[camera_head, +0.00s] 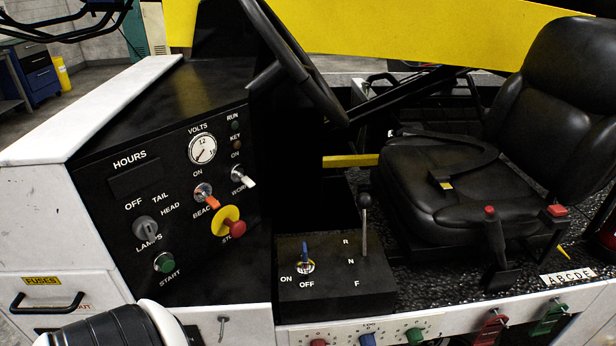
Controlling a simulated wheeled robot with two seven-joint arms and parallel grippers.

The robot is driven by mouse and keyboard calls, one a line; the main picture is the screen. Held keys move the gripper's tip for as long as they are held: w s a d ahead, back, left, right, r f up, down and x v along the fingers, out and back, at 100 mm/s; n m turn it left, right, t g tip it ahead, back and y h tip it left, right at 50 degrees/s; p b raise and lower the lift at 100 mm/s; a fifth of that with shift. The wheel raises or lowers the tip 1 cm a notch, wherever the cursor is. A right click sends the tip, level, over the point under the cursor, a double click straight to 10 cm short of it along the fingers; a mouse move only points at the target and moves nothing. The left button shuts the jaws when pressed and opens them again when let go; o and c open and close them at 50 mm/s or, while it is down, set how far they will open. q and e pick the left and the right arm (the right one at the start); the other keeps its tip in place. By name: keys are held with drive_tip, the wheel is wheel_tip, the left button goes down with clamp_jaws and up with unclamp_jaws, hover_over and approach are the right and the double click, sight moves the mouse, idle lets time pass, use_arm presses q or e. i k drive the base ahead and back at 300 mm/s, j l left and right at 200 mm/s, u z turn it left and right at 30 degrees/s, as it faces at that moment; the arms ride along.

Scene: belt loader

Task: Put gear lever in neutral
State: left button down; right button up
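The gear lever (365,222) stands upright on a black box beside the seat, with a dark round knob on top of a thin metal shaft. The letters R, N and F run down the top of the box (335,290) to the left of the lever. The foot of the shaft is level with the space between R and N, closer to N; the exact slot position is hard to tell. Neither gripper shows. A rounded black and white part of my own arm is at the bottom left edge, well away from the lever.
A key switch (305,265) with ON and OFF marks is left of the lever. The steering wheel (300,65) hangs above. The black seat (470,170) is to the right. The dash panel holds a red stop button (234,229) and a green start button (163,263).

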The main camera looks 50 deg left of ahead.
sight(364, 201)
drive_tip(key=u, duration=1.1)
